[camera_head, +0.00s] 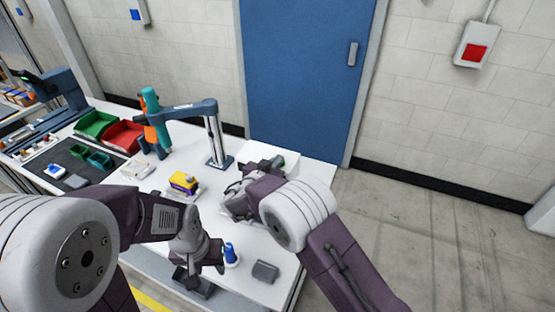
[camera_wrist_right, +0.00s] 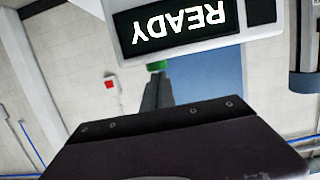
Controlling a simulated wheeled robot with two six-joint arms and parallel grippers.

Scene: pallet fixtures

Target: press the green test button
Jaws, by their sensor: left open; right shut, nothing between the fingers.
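The green test button (camera_wrist_right: 157,66) shows in the right wrist view, just under the edge of a white unit (camera_wrist_right: 190,40) whose dark display reads READY, upside down in the picture. My right gripper (camera_wrist_right: 158,80) is shut and empty, its fingertips at the button and hiding part of it. I cannot tell whether they touch it. In the head view, my right gripper (camera_head: 250,165) is in front of the white unit (camera_head: 285,158) on the bench, and the button is hidden there. My left gripper (camera_head: 203,272) is open and empty, low over the front of the bench.
A blue object (camera_head: 231,253) and a small grey box (camera_head: 265,271) are near my left gripper. A yellow and purple device (camera_head: 184,183) is at mid-bench. A post with an arm (camera_head: 216,140) stands behind. Green (camera_head: 94,124) and red (camera_head: 124,137) bins are at left.

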